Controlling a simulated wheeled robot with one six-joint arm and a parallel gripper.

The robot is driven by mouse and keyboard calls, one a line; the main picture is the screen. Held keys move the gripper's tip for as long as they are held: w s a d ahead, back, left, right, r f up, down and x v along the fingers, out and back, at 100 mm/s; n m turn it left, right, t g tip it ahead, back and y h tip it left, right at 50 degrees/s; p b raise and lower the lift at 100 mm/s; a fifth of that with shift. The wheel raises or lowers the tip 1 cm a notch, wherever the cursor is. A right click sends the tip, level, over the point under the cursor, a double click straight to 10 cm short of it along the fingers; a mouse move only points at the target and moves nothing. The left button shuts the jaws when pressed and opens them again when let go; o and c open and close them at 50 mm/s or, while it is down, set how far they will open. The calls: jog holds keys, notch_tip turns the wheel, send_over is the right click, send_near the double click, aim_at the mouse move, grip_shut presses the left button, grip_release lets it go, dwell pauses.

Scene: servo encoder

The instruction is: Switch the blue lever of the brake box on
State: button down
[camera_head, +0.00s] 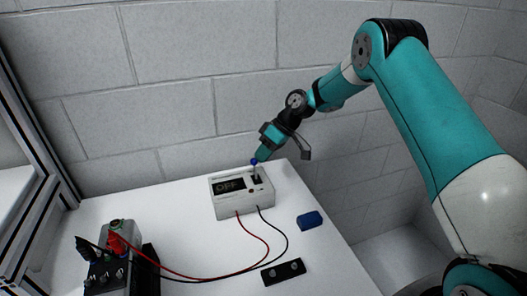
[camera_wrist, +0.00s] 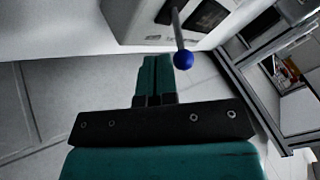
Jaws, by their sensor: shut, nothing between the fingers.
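The brake box (camera_head: 231,207) is a white box on the white table, with a dark display reading "OFF". Its lever is a thin rod with a blue ball (camera_head: 253,161) on top, rising from a dark slot at the box's right side. The blue ball also shows in the wrist view (camera_wrist: 184,60), just right of my fingertips. My gripper (camera_head: 262,154) is shut and empty, close beside the ball at the back of the box. In the wrist view my gripper (camera_wrist: 155,58) has its fingers together; I cannot tell whether they touch the lever.
Red and black cables run from the box to a dark device with connectors (camera_head: 105,270) at the front left of the table (camera_head: 190,235). A blue block (camera_head: 311,220) and a black bar (camera_head: 284,272) lie to the right. A block wall (camera_head: 170,110) stands behind.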

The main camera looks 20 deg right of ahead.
jog(key=shift+f+b, duration=0.15)
jog(key=shift+b, duration=0.3)
jog(key=shift+s+a+t+b, duration=0.15)
jog(key=shift+t+b, duration=0.15)
jog(key=shift+b, duration=0.15)
